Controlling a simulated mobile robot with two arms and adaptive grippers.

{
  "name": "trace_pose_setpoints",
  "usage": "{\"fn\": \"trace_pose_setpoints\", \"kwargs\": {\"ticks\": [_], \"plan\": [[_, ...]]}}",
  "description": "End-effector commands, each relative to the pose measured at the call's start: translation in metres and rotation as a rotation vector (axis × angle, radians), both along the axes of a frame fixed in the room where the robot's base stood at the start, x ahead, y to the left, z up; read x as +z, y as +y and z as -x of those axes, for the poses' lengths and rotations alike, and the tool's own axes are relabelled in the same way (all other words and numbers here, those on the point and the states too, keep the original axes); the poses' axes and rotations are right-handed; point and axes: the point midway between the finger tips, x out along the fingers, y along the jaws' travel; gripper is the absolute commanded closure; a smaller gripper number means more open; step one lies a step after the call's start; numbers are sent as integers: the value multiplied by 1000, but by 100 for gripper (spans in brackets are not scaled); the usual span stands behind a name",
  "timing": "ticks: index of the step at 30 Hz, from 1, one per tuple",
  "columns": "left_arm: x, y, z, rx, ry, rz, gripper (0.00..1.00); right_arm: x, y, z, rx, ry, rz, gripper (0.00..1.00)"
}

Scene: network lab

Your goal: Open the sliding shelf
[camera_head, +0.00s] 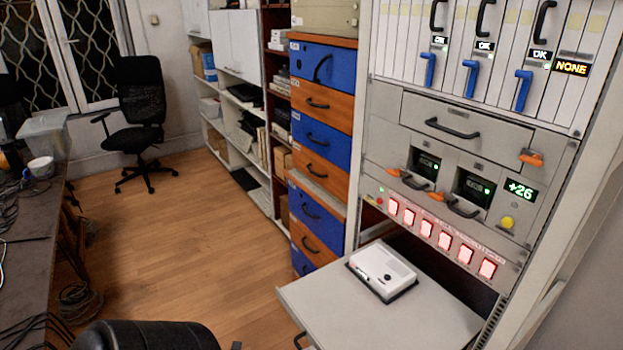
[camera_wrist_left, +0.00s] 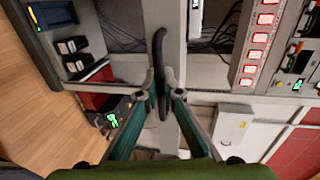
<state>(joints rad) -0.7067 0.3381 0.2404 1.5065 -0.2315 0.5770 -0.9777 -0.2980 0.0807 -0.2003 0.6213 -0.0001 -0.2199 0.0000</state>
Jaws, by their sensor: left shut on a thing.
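The sliding shelf (camera_head: 430,315) is a flat grey board low in the grey rack. In the head view it sticks out of the rack, below the row of red-lit buttons. A white device (camera_head: 383,268) lies on it. A dark handle (camera_head: 299,341) shows at its front edge, cut off by the picture's bottom. In the left wrist view, the green-and-grey fingers of my left gripper (camera_wrist_left: 163,98) are closed around a curved black handle (camera_wrist_left: 159,62). The fingertips partly hide the handle. My right gripper is in neither view.
Blue and orange drawers (camera_head: 322,65) stand left of the rack. Above the shelf are red buttons (camera_head: 443,240) and a closed grey drawer (camera_head: 465,125). A dark table (camera_head: 30,230) with cables is at the left. A black chair (camera_head: 142,105) stands farther back. The wooden floor (camera_head: 190,230) between is mostly clear.

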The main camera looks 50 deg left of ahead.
Motion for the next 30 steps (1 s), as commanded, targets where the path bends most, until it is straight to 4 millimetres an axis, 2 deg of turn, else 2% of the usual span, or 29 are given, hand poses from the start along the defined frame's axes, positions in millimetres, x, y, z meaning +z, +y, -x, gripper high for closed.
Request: {"fn": "trace_pose_setpoints", "kwargs": {"ticks": [8, 9, 10, 20, 25, 30], "plan": [[-1, 0, 1, 1, 4, -1, 100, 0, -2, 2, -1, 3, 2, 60], [-1, 0, 1, 1, 4, -1, 89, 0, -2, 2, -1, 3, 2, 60], [-1, 0, 1, 1, 4, -1, 86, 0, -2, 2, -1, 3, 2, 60], [0, 0, 2, 0, 2, 0, 86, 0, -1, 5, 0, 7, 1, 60], [2, 2, 20, 2, 6, 0, 86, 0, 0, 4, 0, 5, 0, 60], [9, 4, 56, 2, 8, 0, 86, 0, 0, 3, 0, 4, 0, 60]]}}
